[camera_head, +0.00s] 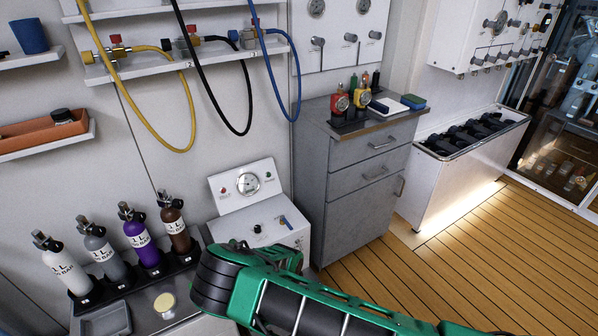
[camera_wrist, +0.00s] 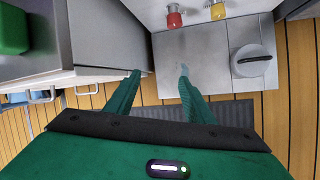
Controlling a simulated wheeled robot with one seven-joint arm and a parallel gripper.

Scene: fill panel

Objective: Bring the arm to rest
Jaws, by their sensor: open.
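My gripper (camera_wrist: 158,74) shows in the wrist view with its two green fingers apart and nothing between them. In the head view my green and black arm reaches in from the lower right, in front of the white fill unit (camera_head: 246,183) with a round gauge. The fingers themselves are hard to make out there. In the wrist view the fingertips are over or near a grey surface (camera_wrist: 212,62). I cannot tell whether they touch it.
Bottles in a black rack (camera_head: 88,298) stand at left. A grey drawer cabinet (camera_head: 345,190) bears red and yellow gauges. Yellow, black and blue hoses (camera_head: 270,70) hang from the wall shelf. Wooden floor (camera_head: 470,270) at right is clear. A white bin (camera_head: 455,180) stands behind.

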